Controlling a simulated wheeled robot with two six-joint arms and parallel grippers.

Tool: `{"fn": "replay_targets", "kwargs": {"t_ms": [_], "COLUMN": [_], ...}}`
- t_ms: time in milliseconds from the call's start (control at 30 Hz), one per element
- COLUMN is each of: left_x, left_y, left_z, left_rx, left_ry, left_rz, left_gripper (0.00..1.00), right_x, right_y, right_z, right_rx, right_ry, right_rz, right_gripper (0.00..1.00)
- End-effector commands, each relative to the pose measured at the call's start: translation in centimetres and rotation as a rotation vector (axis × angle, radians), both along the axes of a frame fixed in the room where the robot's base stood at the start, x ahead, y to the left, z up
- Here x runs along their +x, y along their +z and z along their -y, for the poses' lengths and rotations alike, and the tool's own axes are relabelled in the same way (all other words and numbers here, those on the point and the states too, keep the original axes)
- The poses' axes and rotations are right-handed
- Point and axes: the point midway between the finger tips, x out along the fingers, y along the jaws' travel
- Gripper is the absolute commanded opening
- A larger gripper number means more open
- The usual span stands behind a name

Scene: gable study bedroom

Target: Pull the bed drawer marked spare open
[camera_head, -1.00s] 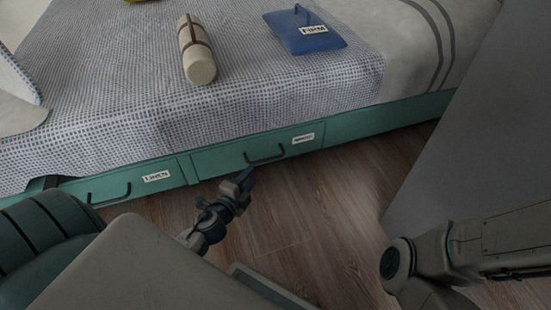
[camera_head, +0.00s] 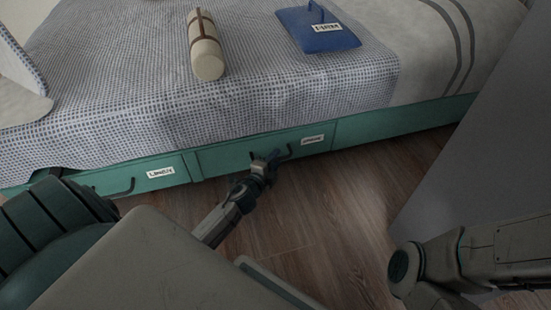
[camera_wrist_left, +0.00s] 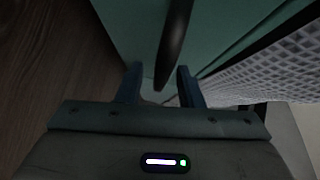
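The green bed front holds two drawers. The right drawer (camera_head: 232,156) has a dark bar handle (camera_head: 289,150) and a small white label (camera_head: 312,139) too blurred to read for certain. The left drawer is marked LINEN (camera_head: 160,172). Both drawers look closed. My left gripper (camera_head: 268,163) is at the right drawer's handle and covers part of it. In the left wrist view, its two blue fingers (camera_wrist_left: 160,84) are apart, with the dark handle (camera_wrist_left: 174,45) reaching between them; I see a gap on both sides. My right gripper is out of view.
On the bed lie a rolled cream bundle (camera_head: 205,46) and a blue pouch marked FIRM (camera_head: 318,29). A grey panel (camera_head: 475,130) stands at the right. Wooden floor (camera_head: 335,215) in front of the bed is clear.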

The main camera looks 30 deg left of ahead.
Motion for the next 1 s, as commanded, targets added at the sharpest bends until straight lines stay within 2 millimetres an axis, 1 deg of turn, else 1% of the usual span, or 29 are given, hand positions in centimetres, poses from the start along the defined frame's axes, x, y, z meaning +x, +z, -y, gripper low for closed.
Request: {"fn": "replay_targets", "kwargs": {"t_ms": [133,367,467,533,567,833,1000], "left_x": [0.6,0.63,0.62,0.62,0.62,0.56,0.23], "left_y": [-0.11,-0.12,-0.11,-0.11,-0.11,-0.13,-0.19], "left_z": [-0.02,-0.03,-0.03,-0.03,-0.03,0.01,0.39], "left_rx": [0.0,0.0,0.0,0.0,0.0,0.0,-0.001], "left_ry": [0.0,0.0,0.0,0.0,0.0,0.0,0.0], "left_rz": [-0.001,0.0,0.0,0.0,0.0,-0.001,-0.002], "left_gripper": [0.33,0.33,0.16,0.02,0.0,0.0,0.0], "right_x": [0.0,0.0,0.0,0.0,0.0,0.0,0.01], "right_y": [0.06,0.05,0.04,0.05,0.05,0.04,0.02], "right_z": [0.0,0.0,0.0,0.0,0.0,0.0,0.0], "right_rx": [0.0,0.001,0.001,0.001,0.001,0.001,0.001], "right_ry": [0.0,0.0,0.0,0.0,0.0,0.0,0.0], "right_rz": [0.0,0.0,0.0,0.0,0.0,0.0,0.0], "right_gripper": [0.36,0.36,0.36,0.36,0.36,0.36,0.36]}}
